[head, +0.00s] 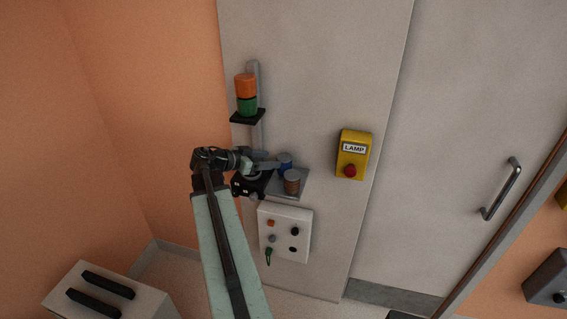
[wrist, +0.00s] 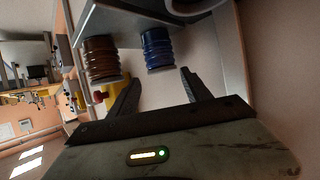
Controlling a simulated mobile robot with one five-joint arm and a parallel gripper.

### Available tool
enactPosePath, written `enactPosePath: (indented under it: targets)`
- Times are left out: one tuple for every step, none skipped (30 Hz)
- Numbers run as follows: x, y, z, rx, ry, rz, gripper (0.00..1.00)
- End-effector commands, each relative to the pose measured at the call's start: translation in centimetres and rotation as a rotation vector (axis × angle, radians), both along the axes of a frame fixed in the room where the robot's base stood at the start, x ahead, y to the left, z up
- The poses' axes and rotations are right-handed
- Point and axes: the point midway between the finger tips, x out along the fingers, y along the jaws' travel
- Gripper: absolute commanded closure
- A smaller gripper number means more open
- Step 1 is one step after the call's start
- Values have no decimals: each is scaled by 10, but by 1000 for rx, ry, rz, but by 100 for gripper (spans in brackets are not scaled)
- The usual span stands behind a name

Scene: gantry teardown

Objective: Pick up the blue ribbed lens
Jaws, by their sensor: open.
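The blue ribbed lens (head: 285,160) stands upright on a small grey wall shelf (head: 299,189) in the head view. In the wrist view the blue lens (wrist: 157,48) shows just beyond the gap between my fingertips, roughly in line with it. My gripper (wrist: 160,77) is open and empty. In the head view my gripper (head: 274,166) is close to the left side of the blue lens; whether it touches cannot be told. A brown ribbed lens (head: 292,183) stands beside the blue one on the shelf, and it also shows in the wrist view (wrist: 102,58).
A stack light with orange (head: 245,86) and green (head: 247,106) segments is on a pole at the upper left. A yellow LAMP box (head: 353,156) with a red button is to the right. A white control panel (head: 285,231) is below the shelf.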

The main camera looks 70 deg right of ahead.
Motion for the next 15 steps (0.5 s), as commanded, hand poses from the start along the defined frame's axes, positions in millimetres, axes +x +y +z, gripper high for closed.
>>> enactPosePath:
  targets:
    - [-1, -1, -2, 1, 0, 0, 43]
    - [-2, -3, -4, 1, 0, 0, 43]
    - [-4, -7, -7, 2, 0, -1, 43]
    - [-6, -10, -9, 2, 1, 0, 43]
    - [-8, -13, -11, 3, 1, 0, 43]
    - [-10, -16, -12, 3, 0, 1, 43]
    - [-12, -18, -13, 2, 0, 2, 43]
    - [-13, -19, -13, 3, 1, 2, 43]
    - [-13, -19, -12, 3, 1, 2, 43]
    - [-13, -19, -12, 3, 0, 3, 43]
    - [-13, -21, -13, 3, 1, 2, 43]
    - [-15, -23, -15, 4, 0, 2, 43]
    - [-16, -26, -17, 4, 0, 2, 43]
    - [-18, -29, -19, 4, 0, 2, 43]
    - [-21, -34, -23, 4, 0, 2, 43]
